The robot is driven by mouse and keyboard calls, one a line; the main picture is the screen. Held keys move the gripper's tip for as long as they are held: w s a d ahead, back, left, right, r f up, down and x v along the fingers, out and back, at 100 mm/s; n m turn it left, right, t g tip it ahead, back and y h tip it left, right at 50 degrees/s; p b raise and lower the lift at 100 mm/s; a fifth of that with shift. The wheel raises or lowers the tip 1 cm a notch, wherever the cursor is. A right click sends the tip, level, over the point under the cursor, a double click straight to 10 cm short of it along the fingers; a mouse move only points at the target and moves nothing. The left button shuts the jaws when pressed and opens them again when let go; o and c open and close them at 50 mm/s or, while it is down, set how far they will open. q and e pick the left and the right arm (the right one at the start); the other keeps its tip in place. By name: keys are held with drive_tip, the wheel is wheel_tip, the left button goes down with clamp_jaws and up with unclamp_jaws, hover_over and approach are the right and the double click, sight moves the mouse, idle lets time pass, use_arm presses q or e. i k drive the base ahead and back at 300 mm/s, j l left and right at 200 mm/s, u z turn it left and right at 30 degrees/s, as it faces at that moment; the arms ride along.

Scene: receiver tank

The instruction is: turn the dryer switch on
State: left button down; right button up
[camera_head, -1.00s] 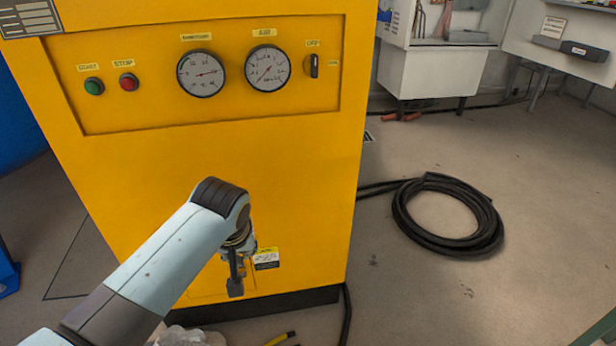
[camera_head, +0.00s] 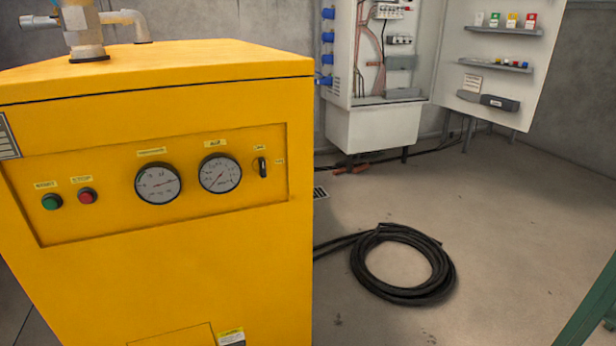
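The dryer switch (camera_head: 262,167) is a small black knob at the right end of the recessed panel on the yellow dryer (camera_head: 180,270). Its handle stands about upright, with a small label above it and another to its right; the lettering is too small to read now. Left of it on the panel are two round gauges, a red button (camera_head: 87,196) and a green button (camera_head: 51,202). Neither of my grippers is in view.
A coiled black hose (camera_head: 405,290) lies on the floor right of the dryer. Behind it stand an open grey electrical cabinet (camera_head: 385,130) and its door with small shelves (camera_head: 500,65). A green frame (camera_head: 590,310) shows at lower right. Open floor lies between.

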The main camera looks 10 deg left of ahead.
sight(261, 164)
drive_tip(key=i+j+u, duration=0.2)
drive_tip(key=u, duration=0.15)
drive_tip(key=i+j+u, duration=0.1)
drive_tip(key=i+u, duration=0.25)
drive_tip(key=i+j+u, duration=0.1)
drive_tip(key=i+u, duration=0.25)
drive_tip(key=k, duration=0.1)
